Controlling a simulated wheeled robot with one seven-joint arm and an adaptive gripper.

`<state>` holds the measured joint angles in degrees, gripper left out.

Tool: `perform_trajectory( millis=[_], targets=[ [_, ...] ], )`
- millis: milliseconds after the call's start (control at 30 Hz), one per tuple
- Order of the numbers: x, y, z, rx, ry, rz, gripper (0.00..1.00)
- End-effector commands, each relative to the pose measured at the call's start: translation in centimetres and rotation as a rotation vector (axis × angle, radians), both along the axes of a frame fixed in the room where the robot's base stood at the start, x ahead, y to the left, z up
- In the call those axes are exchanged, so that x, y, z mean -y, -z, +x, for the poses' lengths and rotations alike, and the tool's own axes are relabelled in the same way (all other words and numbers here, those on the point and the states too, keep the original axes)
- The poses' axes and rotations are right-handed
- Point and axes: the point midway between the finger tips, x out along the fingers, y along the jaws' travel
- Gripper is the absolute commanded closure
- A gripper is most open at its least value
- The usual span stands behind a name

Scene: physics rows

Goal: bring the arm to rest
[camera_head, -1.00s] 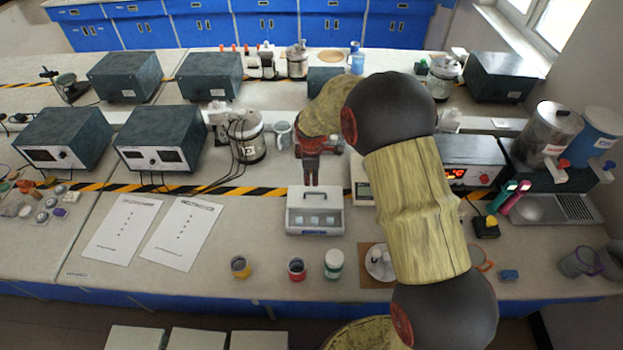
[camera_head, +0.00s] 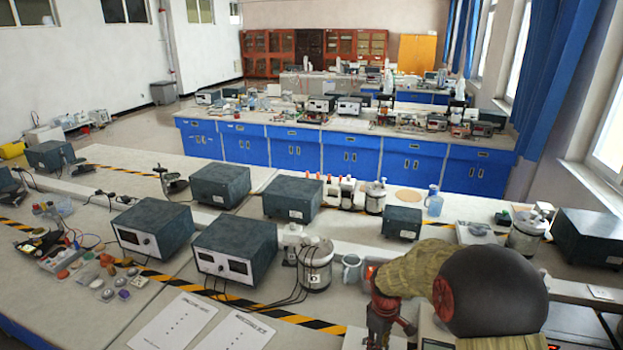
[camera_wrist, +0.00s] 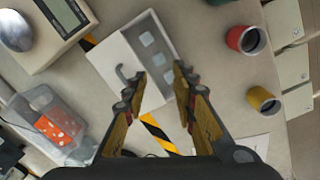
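My gripper (camera_wrist: 158,85) is open in the wrist view, its two fingers apart with nothing between them. It points down over a white box (camera_wrist: 112,52) with a handle and a grey compartment strip on the bench. In the head view my gripper (camera_head: 382,325) hangs at the bottom edge, partly cut off, with my forearm bending in from the right. I cannot tell its fingertips there.
Dark instrument boxes (camera_head: 235,248) stand along the bench with a mug (camera_head: 352,268) behind my gripper. In the wrist view a red cup (camera_wrist: 242,40), a yellow cup (camera_wrist: 262,100) and a clear container (camera_wrist: 50,122) are near the white box.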

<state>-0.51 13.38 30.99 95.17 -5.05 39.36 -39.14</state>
Motion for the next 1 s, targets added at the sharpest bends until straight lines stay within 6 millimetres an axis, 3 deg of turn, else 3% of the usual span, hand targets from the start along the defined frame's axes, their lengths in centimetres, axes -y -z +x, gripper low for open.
perform_trajectory(
  millis=[500,733,1000],
  targets=[
    [-0.6,-11.2,-14.1,0.056,0.565,0.049,0.73],
    [-0.8,-14.2,-19.9,0.137,0.7,0.097,0.73],
    [-1.0,-16.0,-25.4,0.27,0.745,0.165,0.73]
  ],
)
